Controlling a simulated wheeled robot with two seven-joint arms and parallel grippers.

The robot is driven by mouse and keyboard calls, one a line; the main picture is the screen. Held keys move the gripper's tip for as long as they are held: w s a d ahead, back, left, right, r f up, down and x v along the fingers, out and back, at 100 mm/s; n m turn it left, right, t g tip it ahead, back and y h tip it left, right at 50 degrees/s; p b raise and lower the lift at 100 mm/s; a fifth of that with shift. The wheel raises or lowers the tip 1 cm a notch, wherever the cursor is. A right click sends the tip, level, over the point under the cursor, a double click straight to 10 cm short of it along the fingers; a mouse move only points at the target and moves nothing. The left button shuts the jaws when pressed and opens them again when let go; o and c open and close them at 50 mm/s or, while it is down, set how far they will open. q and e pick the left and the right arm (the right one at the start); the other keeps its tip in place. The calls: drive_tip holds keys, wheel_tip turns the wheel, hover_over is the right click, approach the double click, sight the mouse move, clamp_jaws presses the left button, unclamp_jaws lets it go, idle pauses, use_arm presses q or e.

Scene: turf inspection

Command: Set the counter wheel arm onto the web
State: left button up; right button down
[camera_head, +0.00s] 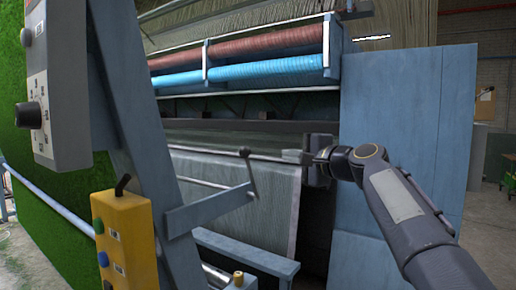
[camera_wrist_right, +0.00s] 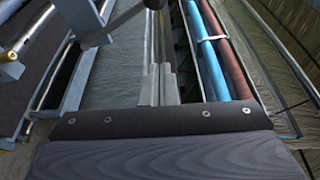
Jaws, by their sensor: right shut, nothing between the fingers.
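The web (camera_head: 235,190) is a pale grey sheet hanging down the machine front in the head view. A thin grey lever (camera_head: 249,173) with a knob at its upper end stands in front of the web; it looks like the counter wheel arm, but I cannot make out a wheel or whether it touches the web. My right gripper (camera_head: 292,157) is shut and empty, to the right of the lever, its fingers pointing left. In the right wrist view its closed fingers (camera_wrist_right: 158,86) point up the picture, with a dark part just beyond the tips. My left gripper is not in view.
Red (camera_head: 265,46) and blue (camera_head: 240,72) rollers run above the web. A blue machine panel (camera_head: 385,110) stands behind my right arm. A blue frame post, a grey dial box (camera_head: 55,90) and a yellow button box (camera_head: 125,240) fill the left side.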

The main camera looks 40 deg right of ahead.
idle(0.3)
drive_tip(key=w+a+p, duration=0.3)
drive_tip(key=w+p, duration=0.2)
drive_tip(key=w, duration=0.4)
drive_tip(key=shift+a, duration=0.2)
drive_tip(key=shift+s, duration=0.1)
drive_tip(key=s+a+f+n+t+b, duration=0.2)
drive_tip(key=a+f+n+b, duration=0.2)
drive_tip(key=b, duration=1.1)
drive_tip(key=a+n, duration=0.2)
drive_tip(key=n, duration=0.1)
drive_tip(key=shift+a+y, duration=0.3)
